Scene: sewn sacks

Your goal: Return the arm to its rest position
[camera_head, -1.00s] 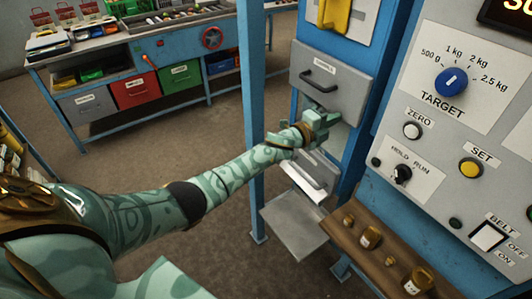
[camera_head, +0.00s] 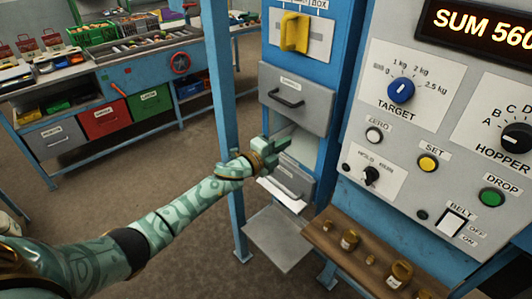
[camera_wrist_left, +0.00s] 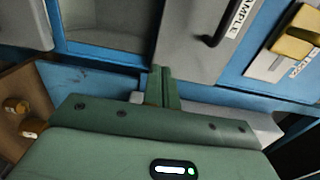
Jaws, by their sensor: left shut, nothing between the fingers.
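My left arm (camera_head: 175,225), patterned pale green with a brown wrist band, reaches out from the lower left in the head view. Its gripper (camera_head: 276,146) is shut and empty, in front of the opening between the two grey drawers of the blue cabinet. The shut fingers (camera_wrist_left: 163,86) also show at the middle of the left wrist view. The upper drawer (camera_head: 293,100) has a dark handle and a label; the lower drawer (camera_head: 294,180) is partly hidden behind the gripper. Whether the fingers touch the cabinet I cannot tell. My right gripper is out of view.
A blue post (camera_head: 219,110) stands close beside the forearm. A control panel (camera_head: 415,130) with knobs and buttons is at the right. A brown shelf (camera_head: 325,240) with small brass weights and a grey plate (camera_head: 278,238) lie below. Open floor is at the left.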

